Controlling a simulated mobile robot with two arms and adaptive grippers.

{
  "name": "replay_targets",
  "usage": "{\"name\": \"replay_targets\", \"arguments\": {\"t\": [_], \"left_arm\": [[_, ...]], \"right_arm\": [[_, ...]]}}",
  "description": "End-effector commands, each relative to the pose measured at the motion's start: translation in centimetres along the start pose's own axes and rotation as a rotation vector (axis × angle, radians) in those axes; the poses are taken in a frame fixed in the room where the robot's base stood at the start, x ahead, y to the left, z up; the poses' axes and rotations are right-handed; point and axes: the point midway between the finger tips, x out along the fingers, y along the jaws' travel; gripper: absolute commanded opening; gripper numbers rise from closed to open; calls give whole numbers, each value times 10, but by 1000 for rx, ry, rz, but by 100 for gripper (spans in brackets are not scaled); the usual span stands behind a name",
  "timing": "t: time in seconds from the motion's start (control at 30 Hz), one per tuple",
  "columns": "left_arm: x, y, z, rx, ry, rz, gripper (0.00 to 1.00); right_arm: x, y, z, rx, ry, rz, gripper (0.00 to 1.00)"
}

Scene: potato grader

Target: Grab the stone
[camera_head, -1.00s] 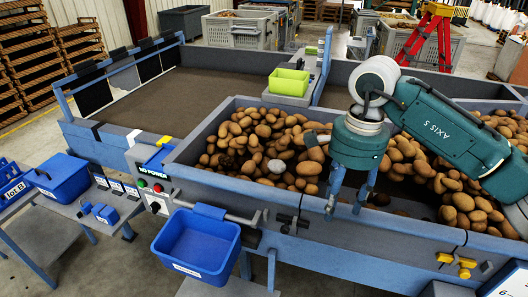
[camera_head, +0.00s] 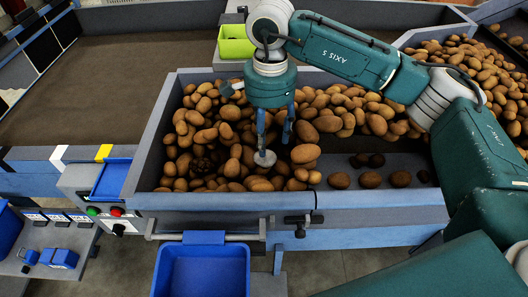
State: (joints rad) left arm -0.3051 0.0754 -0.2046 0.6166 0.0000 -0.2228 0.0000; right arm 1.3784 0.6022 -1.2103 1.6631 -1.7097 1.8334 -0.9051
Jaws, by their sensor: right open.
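A pale grey, roundish stone (camera_head: 265,159) lies among brown potatoes (camera_head: 215,135) in the grey grader bin (camera_head: 148,150), near the middle of the pile. My right gripper (camera_head: 275,143) points down over it with its two blue fingers apart. The tip of the left finger overlaps the upper edge of the stone in the view. I cannot tell whether it touches. Nothing shows held between the fingers. My left gripper is not in view.
A blue bin (camera_head: 202,272) hangs at the front, below a metal rail. A green tray (camera_head: 235,41) stands behind the grader bin. A control panel with buttons (camera_head: 104,211) is at the left. The dark belt (camera_head: 130,70) behind is empty.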

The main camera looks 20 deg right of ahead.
Motion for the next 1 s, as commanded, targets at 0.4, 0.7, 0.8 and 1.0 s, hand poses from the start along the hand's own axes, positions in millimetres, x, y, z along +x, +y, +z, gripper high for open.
{"name": "replay_targets", "arguments": {"t": [0.4,0.7,0.8,1.0], "left_arm": [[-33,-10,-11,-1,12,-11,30],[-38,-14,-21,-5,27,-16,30],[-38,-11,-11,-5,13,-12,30],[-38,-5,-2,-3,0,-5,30]], "right_arm": [[39,5,4,-3,-2,4,49],[66,3,3,-2,-1,-2,49],[66,3,3,-2,-1,-2,49],[65,3,3,-2,-1,-2,17]]}}
